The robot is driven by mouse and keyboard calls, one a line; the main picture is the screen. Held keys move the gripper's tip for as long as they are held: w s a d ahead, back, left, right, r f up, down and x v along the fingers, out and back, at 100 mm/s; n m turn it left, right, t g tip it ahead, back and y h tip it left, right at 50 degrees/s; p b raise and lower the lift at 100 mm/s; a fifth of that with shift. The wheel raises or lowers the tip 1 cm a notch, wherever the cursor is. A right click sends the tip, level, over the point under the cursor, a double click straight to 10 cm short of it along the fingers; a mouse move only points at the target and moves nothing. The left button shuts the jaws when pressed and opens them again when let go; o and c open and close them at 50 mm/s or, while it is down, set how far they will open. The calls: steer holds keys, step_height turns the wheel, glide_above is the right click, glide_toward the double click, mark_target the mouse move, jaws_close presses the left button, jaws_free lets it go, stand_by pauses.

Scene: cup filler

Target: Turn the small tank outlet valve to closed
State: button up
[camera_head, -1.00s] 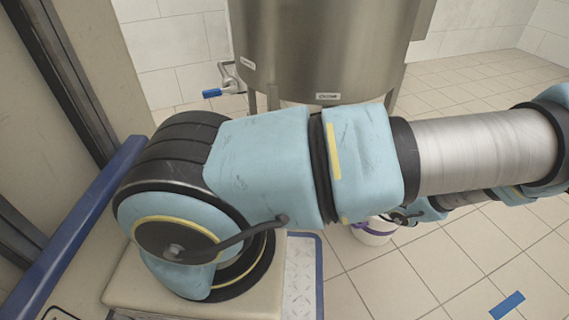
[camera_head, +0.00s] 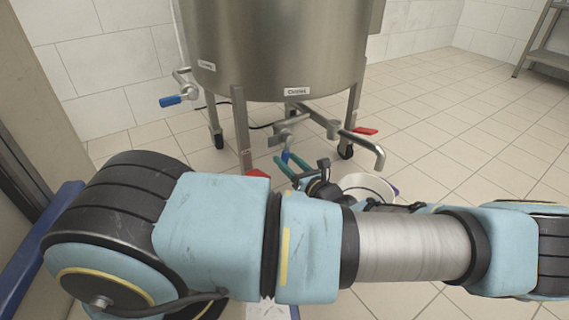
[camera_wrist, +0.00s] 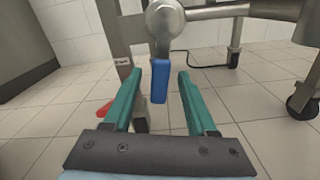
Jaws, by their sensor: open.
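The steel tank (camera_head: 275,45) stands on legs. Its outlet pipe (camera_head: 360,143) curves off to the right under the tank; the pipe also shows at the top right of the wrist view (camera_wrist: 255,10). The outlet valve's blue handle (camera_wrist: 160,82) hangs down from the round steel valve body (camera_wrist: 164,22). In the head view the handle (camera_head: 285,156) is small and partly covered. My gripper (camera_wrist: 156,74) is open, its two teal fingers on either side of the handle with gaps. It also shows in the head view (camera_head: 289,161).
A second valve with a blue handle (camera_head: 170,101) sits at the tank's left side. A white bucket (camera_head: 368,184) stands on the floor below the pipe's end, partly behind my arm. Tank legs with black wheels (camera_wrist: 303,100) stand close by. A metal shelf (camera_head: 540,45) is far right.

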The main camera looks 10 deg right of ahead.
steer(key=shift+x, duration=0.95)
jaws_close()
stand_by(0.8)
